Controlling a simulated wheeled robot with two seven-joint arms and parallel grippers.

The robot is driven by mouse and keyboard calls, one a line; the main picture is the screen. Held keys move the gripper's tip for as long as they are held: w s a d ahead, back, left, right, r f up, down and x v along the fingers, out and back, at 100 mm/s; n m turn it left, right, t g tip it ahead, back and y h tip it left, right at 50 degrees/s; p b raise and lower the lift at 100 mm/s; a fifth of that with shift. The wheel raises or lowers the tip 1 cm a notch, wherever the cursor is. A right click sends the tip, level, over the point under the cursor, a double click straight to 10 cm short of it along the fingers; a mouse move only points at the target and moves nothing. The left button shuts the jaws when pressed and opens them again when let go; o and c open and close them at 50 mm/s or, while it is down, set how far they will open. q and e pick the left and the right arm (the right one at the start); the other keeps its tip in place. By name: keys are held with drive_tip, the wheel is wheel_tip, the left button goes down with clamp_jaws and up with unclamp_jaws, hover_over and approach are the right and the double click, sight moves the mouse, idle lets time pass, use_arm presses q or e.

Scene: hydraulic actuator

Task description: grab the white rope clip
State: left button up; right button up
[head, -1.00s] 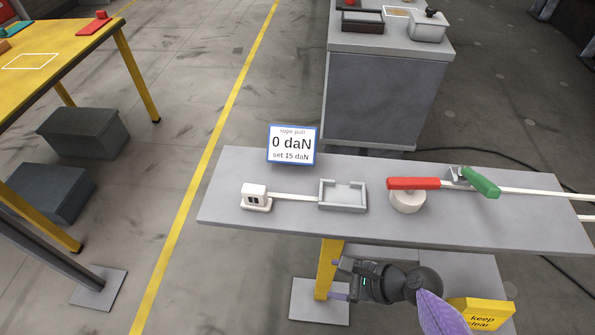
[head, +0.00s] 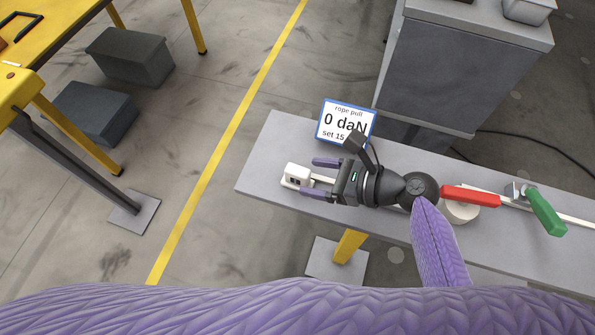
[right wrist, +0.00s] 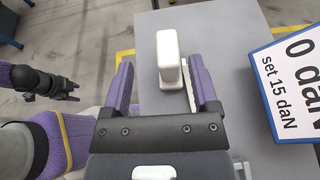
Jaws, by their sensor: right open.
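The white rope clip (head: 297,176) stands near the left end of the grey bench, with dark slots on one face. My right gripper (head: 316,178) is open just right of it, fingers pointing left at the clip. In the right wrist view the clip (right wrist: 168,58) shows between the lines of the two fingers (right wrist: 163,80), nearer the right finger. I see no clear contact. The white rope behind the clip is mostly hidden by my right gripper. What looks like my left gripper (right wrist: 52,84) shows small at the left of the right wrist view; its jaws are unclear.
The rope pull display (head: 346,124) stands behind my right gripper and reads 0 daN, set 15 daN. A red handle (head: 470,196) and a green handle (head: 546,211) are at the right of the bench (head: 268,150).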

sight(308, 173)
drive_tip(key=x, duration=0.1)
drive_tip(key=b+x, duration=0.1)
drive_tip(key=x, duration=0.3)
drive_tip(key=shift+w+d+f, duration=0.25)
drive_tip(key=shift+w+d, duration=0.05)
clamp_jaws()
